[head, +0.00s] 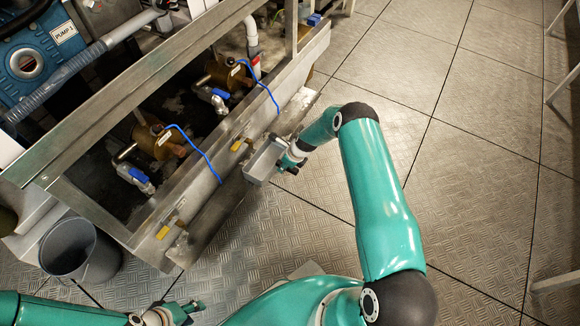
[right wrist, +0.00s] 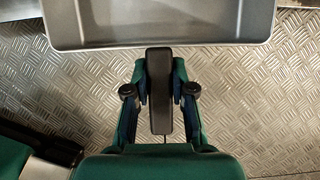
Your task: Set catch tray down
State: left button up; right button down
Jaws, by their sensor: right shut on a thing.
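The catch tray (head: 262,176) is a shallow grey rectangular pan, seen beside the metal skid's front edge in the head view. Its near wall (right wrist: 160,45) crosses the top of the right wrist view. Its dark handle (right wrist: 159,110) points toward me between the fingers. My right gripper (head: 291,162) is shut on this handle, with one finger on each side. The tray looks empty where it shows. Whether its underside touches anything is hidden. My left gripper (head: 187,309) is low in the head view, near the floor area by the bucket, apart from the tray; its opening is unclear.
The metal skid frame (head: 210,110) holds brass pumps (head: 158,141) with blue-handled valves (head: 135,175) and blue cables. A grey bucket (head: 82,250) stands at the lower left.

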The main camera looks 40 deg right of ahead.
aim_at(269, 165)
jog(key=shift+w+a+b, duration=0.25)
jog(key=shift+w+a, duration=0.1)
jog(key=shift+w, duration=0.45)
jog(key=shift+w+a+b, duration=0.2)
jog(key=shift+w+a, duration=0.1)
jog(key=shift+w, duration=0.5)
jog(key=shift+w+a+f+b, duration=0.1)
jog(key=shift+w+a+b, duration=0.1)
jog(key=shift+w+b, duration=0.3)
jog(key=shift+w+a, duration=0.15)
jog(key=shift+w, duration=0.3)
jog(key=shift+f+b, duration=0.7)
jog(key=shift+b, duration=0.15)
jog(key=c, duration=0.9)
grip_release()
jog(key=shift+s, duration=0.1)
